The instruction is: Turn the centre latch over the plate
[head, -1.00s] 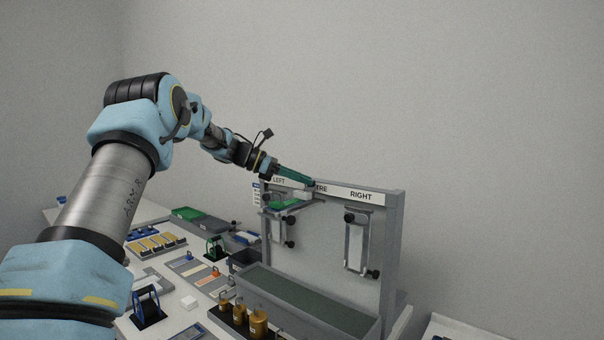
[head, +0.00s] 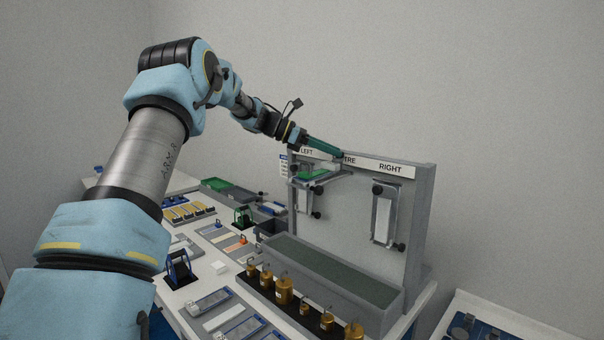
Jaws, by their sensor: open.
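My gripper (head: 341,158) has teal fingers pointing right and down at the panel's top middle. It is open, though the gap is too small to see, and nothing shows held in it. Just below it a grey frame with a green piece (head: 313,175) juts out from the panel. The centre latch is hidden or too small to tell. The right plate (head: 383,220) hangs upright, with a black knob (head: 377,189) at its upper left and another at its lower right.
A grey trough (head: 330,270) lies along the panel's foot. Several brass weights (head: 284,291) stand in front of it. The table to the left holds small trays, a blue stand (head: 179,268) and a green stand (head: 243,216). The air above the panel is clear.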

